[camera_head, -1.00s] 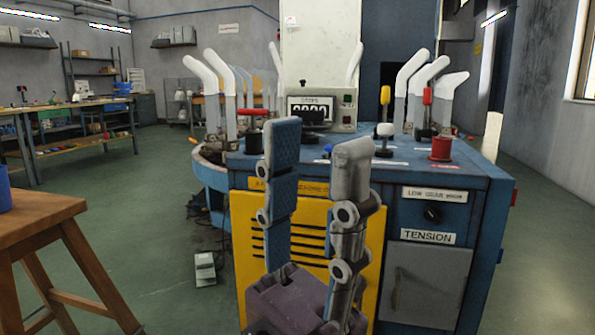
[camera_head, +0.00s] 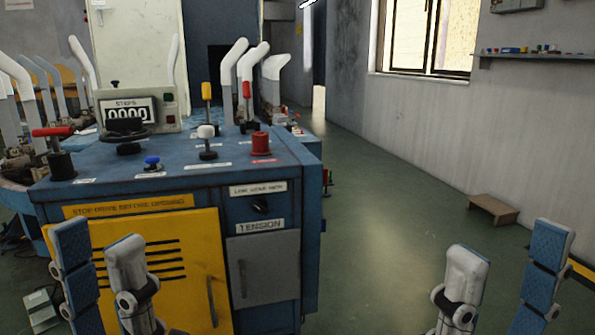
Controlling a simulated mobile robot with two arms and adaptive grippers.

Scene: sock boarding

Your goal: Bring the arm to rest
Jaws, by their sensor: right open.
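My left gripper (camera_head: 97,236) is at the lower left of the head view, in front of the machine's yellow panel (camera_head: 190,270). Its two fingers point up and stand apart with nothing between them. My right gripper (camera_head: 511,245) is at the lower right, over the open floor to the right of the machine. Its fingers also point up, wide apart and empty. Both wrists and most of both arms are below the picture edge. The blue boarding machine (camera_head: 215,170) stands at the left, with white leg forms (camera_head: 250,75) upright around it.
The machine top carries a display box (camera_head: 166,108), a red lever (camera_head: 52,132), a yellow-topped lever (camera_head: 207,92) and a red knob (camera_head: 261,146). Green floor (camera_head: 390,220) between is clear.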

